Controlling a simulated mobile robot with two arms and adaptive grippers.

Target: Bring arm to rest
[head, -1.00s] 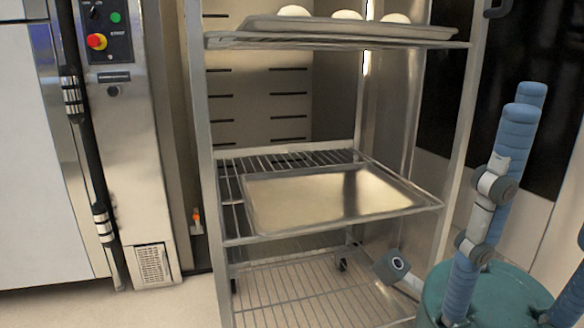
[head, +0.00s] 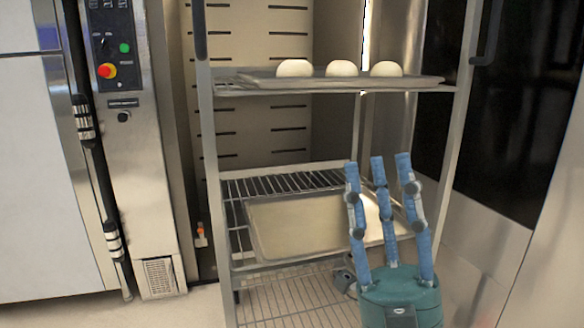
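My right gripper (head: 378,165) shows at the lower right of the head view, in front of the rack's right side. Its blue fingers point up from a teal palm, spread apart, with nothing between them. It covers part of the lower tray's right end. I cannot tell whether it touches the rack. My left gripper is not in view.
A metal rack (head: 216,190) holds an upper tray (head: 425,80) with three pale dough balls (head: 342,69) and a lower, empty-looking tray (head: 300,228). An oven panel (head: 135,190) stands left. A dark glass panel (head: 520,110) stands right.

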